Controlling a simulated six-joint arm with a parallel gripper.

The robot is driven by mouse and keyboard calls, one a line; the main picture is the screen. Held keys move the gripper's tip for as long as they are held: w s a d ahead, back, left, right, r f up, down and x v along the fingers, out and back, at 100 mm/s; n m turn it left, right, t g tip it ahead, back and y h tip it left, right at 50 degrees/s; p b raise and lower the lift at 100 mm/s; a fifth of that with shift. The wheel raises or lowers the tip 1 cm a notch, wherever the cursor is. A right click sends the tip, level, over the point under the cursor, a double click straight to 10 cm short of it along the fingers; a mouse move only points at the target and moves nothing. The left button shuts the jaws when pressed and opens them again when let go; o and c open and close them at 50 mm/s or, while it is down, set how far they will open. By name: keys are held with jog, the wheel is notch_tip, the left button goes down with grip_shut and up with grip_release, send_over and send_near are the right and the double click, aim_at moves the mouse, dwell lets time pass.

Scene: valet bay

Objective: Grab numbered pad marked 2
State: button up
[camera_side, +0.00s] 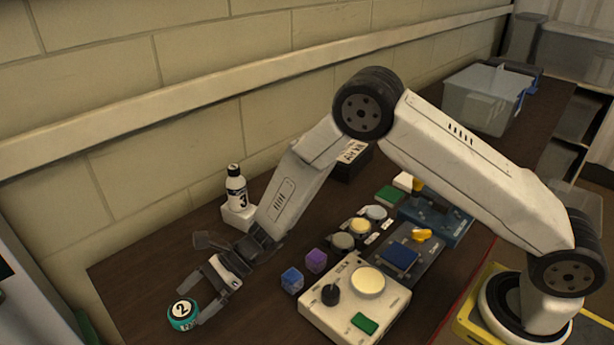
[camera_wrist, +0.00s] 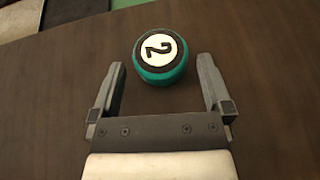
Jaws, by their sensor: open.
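The pad marked 2 (camera_side: 183,314) is a round teal puck with a black top and a white disc bearing the numeral. It sits on the dark wooden table near the front left edge in the side view. In the wrist view the pad (camera_wrist: 160,56) lies just beyond the fingertips, roughly centred between them. My gripper (camera_side: 207,297) is open and empty, with its fingers reaching down toward the pad. In the wrist view my gripper (camera_wrist: 161,75) shows both fingers spread wider than the pad, with a gap on each side.
A bottle marked 3 (camera_side: 237,190) stands on a white block behind my gripper. A blue cube (camera_side: 292,280) and a purple cube (camera_side: 316,260) lie to the right. A cream control box (camera_side: 355,300) is further right. The table around the pad is clear.

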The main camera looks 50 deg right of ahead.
aim_at(191, 304)
jog(key=shift+x, duration=1.6)
jog(key=c, duration=1)
jog(key=shift+c, duration=0.2)
jog(key=shift+r, duration=0.7)
jog(key=s+d+r, duration=0.7)
jog(key=s+r, duration=0.4)
jog(key=s, duration=0.1)
jog(key=shift+d+r, duration=0.2)
jog(key=shift+r, duration=0.05)
